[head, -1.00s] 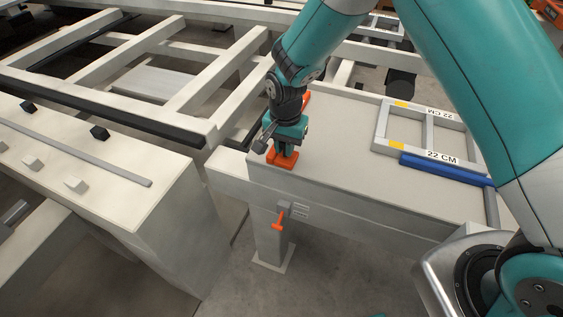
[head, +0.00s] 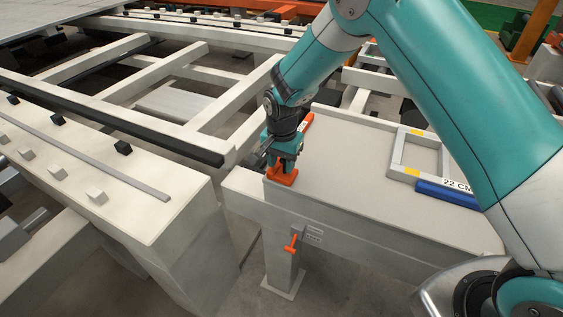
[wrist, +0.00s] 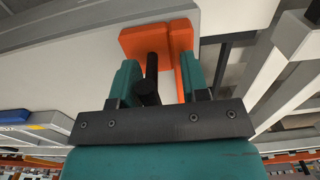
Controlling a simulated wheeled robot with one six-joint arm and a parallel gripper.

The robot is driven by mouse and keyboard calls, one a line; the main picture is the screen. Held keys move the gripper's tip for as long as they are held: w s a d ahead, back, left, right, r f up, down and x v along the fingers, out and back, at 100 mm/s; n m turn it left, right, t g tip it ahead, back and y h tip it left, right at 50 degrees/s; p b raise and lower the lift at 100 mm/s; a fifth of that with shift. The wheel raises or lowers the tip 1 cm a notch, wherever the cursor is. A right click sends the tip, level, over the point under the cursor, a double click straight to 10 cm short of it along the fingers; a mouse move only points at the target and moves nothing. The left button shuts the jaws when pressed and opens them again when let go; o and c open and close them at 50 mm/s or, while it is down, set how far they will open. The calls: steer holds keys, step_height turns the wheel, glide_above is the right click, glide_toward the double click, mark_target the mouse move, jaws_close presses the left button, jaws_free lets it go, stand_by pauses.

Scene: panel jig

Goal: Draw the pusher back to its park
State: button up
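The pusher (head: 284,178) shows as an orange block at the near left corner of the grey table, with an orange bar (head: 306,122) running back behind my gripper. The wrist view shows the orange block (wrist: 140,41) with a dark upright handle (wrist: 151,78). My gripper (head: 285,160) is down at the block. In the wrist view its teal fingers (wrist: 158,82) stand on either side of the handle. They look open, with a gap between the handle and the right finger. The park cannot be made out; my gripper hides part of the pusher.
A grey frame (head: 397,160) marked 22 CM and a blue bar (head: 445,194) lie on the table's right. An orange lever (head: 291,243) hangs on the table's front. A pale bench (head: 110,185) stands left, across a gap. The table's middle is clear.

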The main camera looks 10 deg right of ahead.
steer(key=shift+d, duration=0.1)
step_height(320, 180, up, 17)
steer(key=b, duration=0.1)
steer(key=shift+r, duration=0.2)
stand_by(0.4)
steer(key=s+d+r+n+y, duration=0.1)
steer(key=s+n, duration=0.6)
steer(key=s, duration=0.8)
steer(key=s+r+n+y, duration=0.3)
steer(key=s+r+n, duration=0.2)
steer(key=s, duration=1)
steer(key=n, duration=0.2)
steer(key=shift+s+d+r+n, duration=0.15)
steer(key=shift+d+r+n, duration=0.15)
steer(key=shift+d+n, duration=0.1)
